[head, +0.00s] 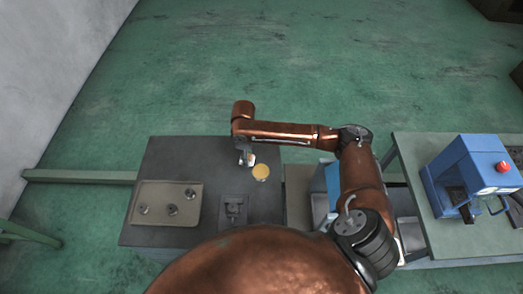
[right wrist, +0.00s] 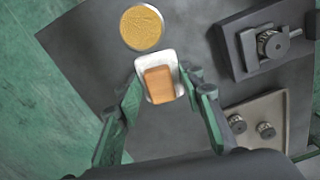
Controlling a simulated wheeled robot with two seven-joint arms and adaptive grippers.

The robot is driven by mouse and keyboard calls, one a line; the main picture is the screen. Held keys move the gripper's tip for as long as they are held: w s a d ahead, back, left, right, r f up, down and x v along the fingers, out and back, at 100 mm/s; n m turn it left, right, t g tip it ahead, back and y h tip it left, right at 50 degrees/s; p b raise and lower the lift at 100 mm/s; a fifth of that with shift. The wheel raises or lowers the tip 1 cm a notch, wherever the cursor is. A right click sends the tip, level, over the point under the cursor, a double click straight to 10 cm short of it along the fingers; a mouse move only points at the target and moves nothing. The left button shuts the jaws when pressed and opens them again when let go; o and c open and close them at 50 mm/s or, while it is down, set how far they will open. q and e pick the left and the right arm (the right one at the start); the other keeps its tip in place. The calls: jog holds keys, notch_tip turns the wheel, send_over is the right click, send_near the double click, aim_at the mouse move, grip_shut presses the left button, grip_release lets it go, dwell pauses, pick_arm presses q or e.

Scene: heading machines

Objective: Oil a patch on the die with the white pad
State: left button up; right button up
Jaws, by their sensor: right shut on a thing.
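The white pad (right wrist: 168,58), with a tan block (right wrist: 158,85) on its back, is between the fingers of my right gripper (right wrist: 163,92), which is shut on it. In the head view my right gripper (head: 246,157) is over the dark table, with a bit of the pad (head: 251,160) showing. A round dish with a yellow surface (right wrist: 142,28) is just beyond the pad; it also shows in the head view (head: 261,173). The dark die (head: 234,209) lies nearer my body, with a toothed round part on it. Whether the pad touches the table is unclear. My left gripper is out of view.
A beige tray (head: 151,221) with several small toothed parts lies at the table's left. The dark table (head: 190,157) is bare behind the tray. A blue machine with a red button (head: 470,172) stands on a bench at the right. My copper arm hides the table's front.

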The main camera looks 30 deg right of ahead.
aim_at(261, 172)
pick_arm(q)
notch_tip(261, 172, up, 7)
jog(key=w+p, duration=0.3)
jog(key=p, duration=0.2)
pick_arm(e)
jog(key=d+f+n, duration=0.1)
jog(key=s+d+f+n, duration=0.1)
jog(key=d+f+n, duration=0.1)
jog(key=d+f+n+b, duration=0.1)
jog(key=d+f+n, duration=0.1)
jog(key=shift+s+d+f, duration=0.1)
jog(key=shift+s+d, duration=0.15)
jog(key=shift+s, duration=0.15)
pick_arm(q)
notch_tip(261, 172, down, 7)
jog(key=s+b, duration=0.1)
jog(key=b, duration=0.5)
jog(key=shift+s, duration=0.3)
pick_arm(e)
notch_tip(261, 172, down, 5)
jog(key=shift+r, duration=0.1)
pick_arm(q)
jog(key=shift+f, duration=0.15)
pick_arm(e)
jog(key=shift+f, duration=0.5)
